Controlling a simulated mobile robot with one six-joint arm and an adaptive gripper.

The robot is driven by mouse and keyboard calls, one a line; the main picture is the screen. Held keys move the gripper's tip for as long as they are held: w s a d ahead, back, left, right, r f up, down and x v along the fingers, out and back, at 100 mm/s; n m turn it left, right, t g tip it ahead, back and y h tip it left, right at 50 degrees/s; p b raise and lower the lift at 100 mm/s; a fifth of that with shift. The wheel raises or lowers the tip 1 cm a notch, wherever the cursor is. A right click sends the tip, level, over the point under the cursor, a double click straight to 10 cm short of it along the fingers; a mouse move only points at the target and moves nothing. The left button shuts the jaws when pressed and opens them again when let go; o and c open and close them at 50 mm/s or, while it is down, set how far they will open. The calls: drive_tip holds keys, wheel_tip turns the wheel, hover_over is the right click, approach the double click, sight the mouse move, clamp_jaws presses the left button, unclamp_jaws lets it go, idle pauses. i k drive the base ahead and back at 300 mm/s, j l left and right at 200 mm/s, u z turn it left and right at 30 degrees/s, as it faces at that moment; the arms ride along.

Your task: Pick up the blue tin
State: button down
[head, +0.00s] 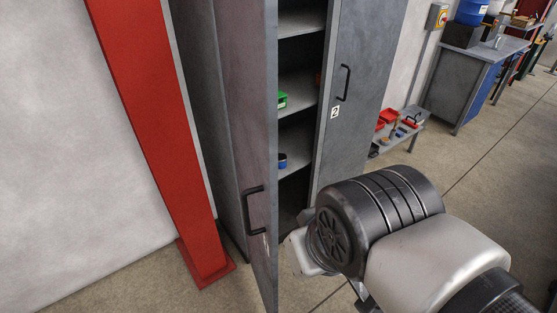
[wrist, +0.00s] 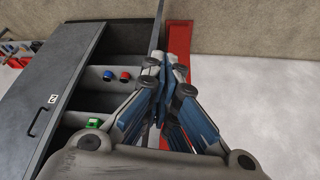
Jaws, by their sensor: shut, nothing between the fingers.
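The blue tin (head: 282,161) sits on a lower shelf inside the grey cabinet, partly cut off by the open door's edge in the head view. In the wrist view the blue tin (wrist: 108,76) stands on a shelf beside a red tin (wrist: 125,76), a small gap between them. My gripper (wrist: 166,66) is shut and empty, outside the cabinet and to the right of the tin in the wrist view. Its fingers are hidden behind my arm in the head view.
The cabinet's left door (head: 258,120) stands open; the right door (head: 350,100), marked 2, is closed. A red post (head: 165,130) stands left of the cabinet. A low rack (head: 398,135) with red bins is at the right.

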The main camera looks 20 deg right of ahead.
sight(282, 158)
drive_tip(key=i+l, duration=0.2)
drive_tip(key=l, duration=0.15)
drive_tip(key=i+l+u, duration=0.15)
drive_tip(key=l, duration=0.2)
drive_tip(key=i+l, duration=0.2)
drive_tip(key=l, duration=0.2)
drive_tip(key=i+l+u, duration=0.15)
drive_tip(key=l, duration=0.2)
drive_tip(key=i+l, duration=0.2)
drive_tip(key=l, duration=0.2)
drive_tip(key=i+l+u, duration=0.1)
drive_tip(key=l, duration=0.3)
drive_tip(key=i+l+u, duration=0.1)
drive_tip(key=l, duration=0.3)
drive_tip(key=i+l, duration=0.25)
drive_tip(key=l, duration=0.2)
drive_tip(key=i+l, duration=0.25)
drive_tip(key=i, duration=0.15)
drive_tip(key=j+u, duration=0.05)
